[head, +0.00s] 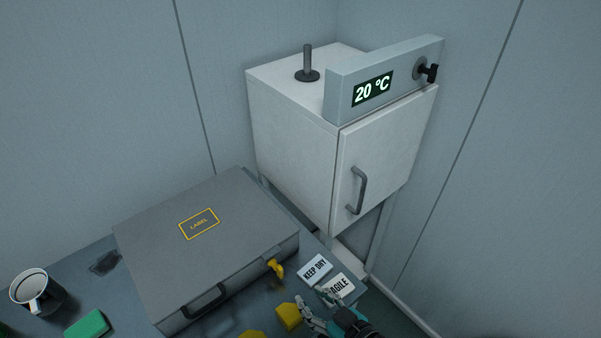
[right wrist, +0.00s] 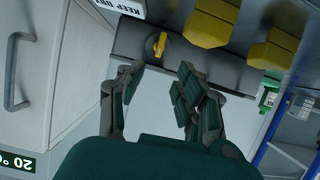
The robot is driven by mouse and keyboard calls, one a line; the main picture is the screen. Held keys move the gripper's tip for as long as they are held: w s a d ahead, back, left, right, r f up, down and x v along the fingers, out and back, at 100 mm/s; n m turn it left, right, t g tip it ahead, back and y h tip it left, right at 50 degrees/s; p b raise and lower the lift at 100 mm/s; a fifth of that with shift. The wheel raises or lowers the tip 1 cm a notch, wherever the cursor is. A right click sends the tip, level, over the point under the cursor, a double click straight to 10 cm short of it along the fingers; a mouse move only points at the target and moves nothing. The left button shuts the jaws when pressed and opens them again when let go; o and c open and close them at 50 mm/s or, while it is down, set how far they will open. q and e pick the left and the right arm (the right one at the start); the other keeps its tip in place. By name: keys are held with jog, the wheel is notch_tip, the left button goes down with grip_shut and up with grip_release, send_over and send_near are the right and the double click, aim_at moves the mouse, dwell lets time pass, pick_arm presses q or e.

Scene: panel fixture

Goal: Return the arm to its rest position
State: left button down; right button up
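My right gripper (head: 313,298) is at the bottom of the head view, by the front right of the grey case. In the right wrist view, its fingers (right wrist: 158,78) are spread apart with nothing between them. The case's yellow latch (right wrist: 160,45) shows beyond the fingertips, apart from them. My left gripper is not in view.
A closed grey case (head: 150,243) lies on the table (head: 90,250). A white cabinet (head: 290,140) reading 20 °C has its door shut.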

jog(key=s+d+m+g+h, duration=0.5)
jog(key=s+d+g+h, duration=0.25)
jog(key=s+d, duration=0.55)
notch_tip(320, 180, down, 28)
jog(key=d+g, duration=0.1)
jog(key=g, duration=0.1)
jog(key=s+d+f, duration=0.3)
jog(key=s+f, duration=1.2)
jog(key=s, duration=0.2)
jog(key=shift+s+f+n+g+b, duration=0.15)
jog(key=shift+f+n+g+b, duration=0.15)
jog(key=shift+f+g+b, duration=0.1)
